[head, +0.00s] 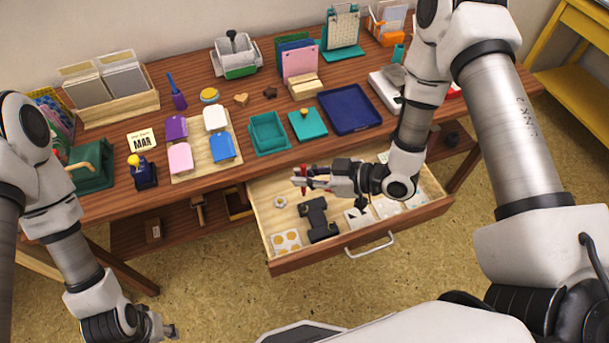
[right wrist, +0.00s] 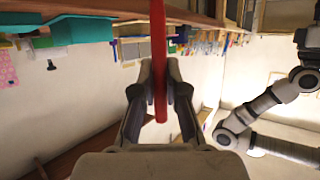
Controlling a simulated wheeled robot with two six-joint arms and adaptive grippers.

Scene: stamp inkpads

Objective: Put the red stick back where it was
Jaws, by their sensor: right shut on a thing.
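The red stick (head: 304,171) is upright between the fingertips of my right gripper (head: 300,181), above the left part of the open drawer (head: 349,245). In the right wrist view the red stick (right wrist: 158,50) runs between the two fingers of my right gripper (right wrist: 159,78), which is shut on it. My left gripper (head: 166,330) is low at the bottom left, away from the table and apart from the stick. It is too small and partly turned away to tell its opening.
The drawer holds a black tool-like object (head: 318,219), a white ring (head: 280,202) and patterned cards (head: 287,241). On the table above stand a teal tray (head: 268,133), a teal inkpad (head: 307,124), a navy tray (head: 349,109) and a wooden board with coloured pads (head: 203,150).

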